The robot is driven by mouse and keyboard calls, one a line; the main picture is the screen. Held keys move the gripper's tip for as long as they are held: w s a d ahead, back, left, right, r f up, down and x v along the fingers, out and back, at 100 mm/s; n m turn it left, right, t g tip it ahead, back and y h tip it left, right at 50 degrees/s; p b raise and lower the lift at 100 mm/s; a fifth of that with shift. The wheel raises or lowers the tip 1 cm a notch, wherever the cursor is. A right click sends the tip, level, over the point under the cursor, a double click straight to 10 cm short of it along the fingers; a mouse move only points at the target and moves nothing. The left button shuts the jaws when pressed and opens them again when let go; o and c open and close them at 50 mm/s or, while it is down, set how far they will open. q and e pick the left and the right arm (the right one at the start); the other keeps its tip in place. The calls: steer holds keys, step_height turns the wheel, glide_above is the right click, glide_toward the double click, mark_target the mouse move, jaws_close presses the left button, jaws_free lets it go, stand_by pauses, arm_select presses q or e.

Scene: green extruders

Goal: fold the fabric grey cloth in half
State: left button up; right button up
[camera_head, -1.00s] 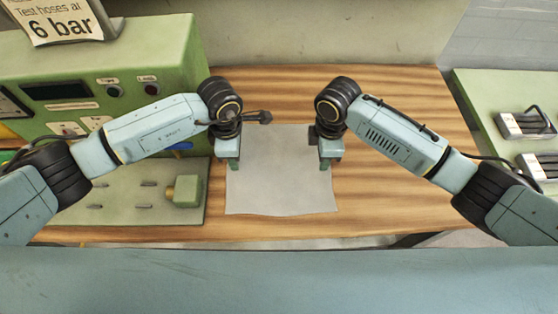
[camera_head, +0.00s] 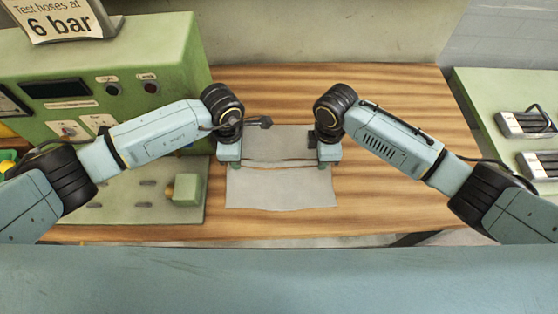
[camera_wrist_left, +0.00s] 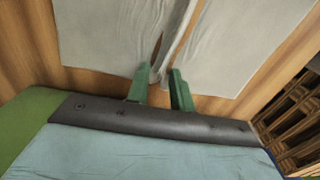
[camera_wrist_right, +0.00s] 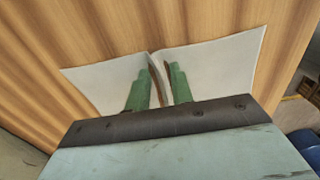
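The grey cloth (camera_head: 282,190) lies on the wooden table in front of me. Across its middle, between my grippers, it is buckled into a low ridge with a thin brown gap. My left gripper (camera_head: 229,160) is at the cloth's left edge and my right gripper (camera_head: 329,158) at its right edge, both pointing down. In the left wrist view, the buckled cloth (camera_wrist_left: 110,40) runs up between the fingers (camera_wrist_left: 158,80). In the right wrist view, the fingers (camera_wrist_right: 160,82) stand either side of the cloth's crease (camera_wrist_right: 215,60). The fingers are close together; a full pinch is unclear.
A green control box (camera_head: 150,60) stands at the back left. A green plate with a block (camera_head: 187,190) lies left of the cloth. The wooden table (camera_head: 400,190) is clear to the right. Another green bench (camera_head: 490,90) is at the far right.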

arm_select(q)
jaws_close()
arm_select(e)
jaws_close()
arm_select(q)
steer(key=shift+f, duration=0.1)
steer(key=shift+r, duration=0.2)
arm_select(e)
steer(key=shift+r, duration=0.1)
